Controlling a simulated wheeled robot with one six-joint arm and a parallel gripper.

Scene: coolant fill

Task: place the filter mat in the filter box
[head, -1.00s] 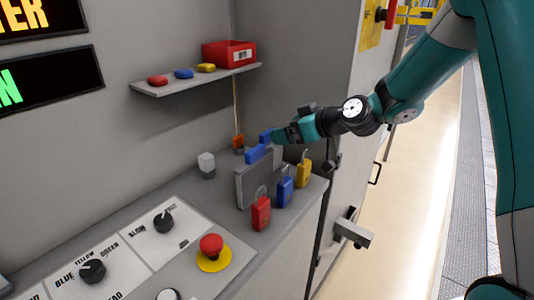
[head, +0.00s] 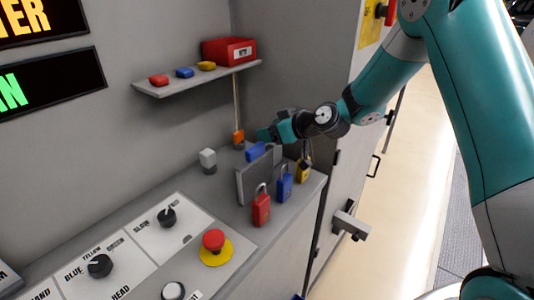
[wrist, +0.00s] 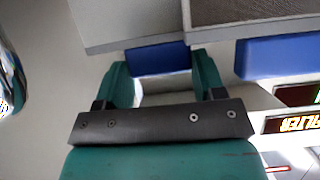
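A grey flat filter mat with a blue handle (head: 256,151) stands upright on the grey counter. In the wrist view I see two grey panels, a plain one (wrist: 125,22) at top centre and a mesh one (wrist: 255,12) at top right, each with a blue handle. My gripper (head: 268,135) is at the back top of the panels. In the wrist view my gripper (wrist: 160,68) has its fingers apart, either side of the plain panel's blue handle (wrist: 157,58). I cannot tell whether they press on it. I cannot make out the filter box for certain.
Red (head: 261,207), blue (head: 285,185) and yellow (head: 303,172) padlocks stand close in front and right of the panels. A grey-white block (head: 208,160) stands left. A shelf (head: 190,82) with a red box (head: 229,50) is above. An emergency stop (head: 213,242) and knobs are nearer.

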